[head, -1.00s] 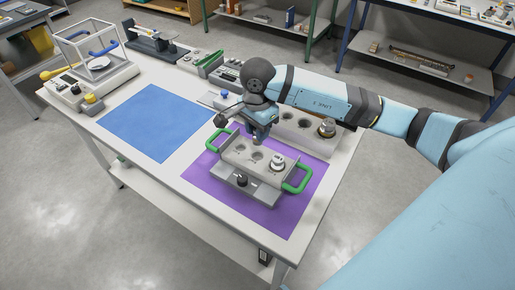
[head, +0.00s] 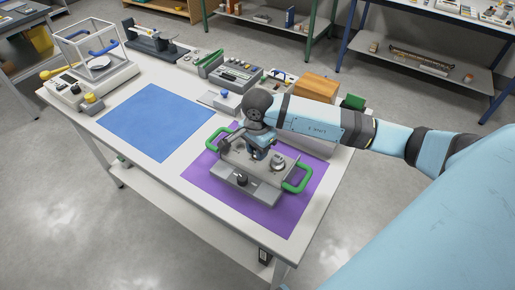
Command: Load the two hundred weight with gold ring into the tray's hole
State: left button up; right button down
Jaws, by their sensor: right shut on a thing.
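The grey tray (head: 231,157) with two green handles lies on the purple mat (head: 285,217). A silver weight (head: 277,163) with a knob stands in the tray's right hole. My right gripper (head: 259,153) points down over the middle of the tray, left of that silver weight. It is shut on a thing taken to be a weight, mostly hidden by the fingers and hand. I cannot make out its ring or whether it touches the hole. My left gripper is out of view.
A blue mat (head: 155,122) lies clear on the left. A glass-cased balance (head: 92,70) stands at the far left. A wooden box (head: 318,86) and a grey instrument (head: 236,76) stand at the back.

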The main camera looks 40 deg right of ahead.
jog(key=c, duration=0.9)
grip_release()
jog(key=shift+o, duration=0.2)
jog(key=shift+r+p, duration=0.3)
notch_tip(320, 180, up, 12)
jog(key=shift+f, duration=0.15)
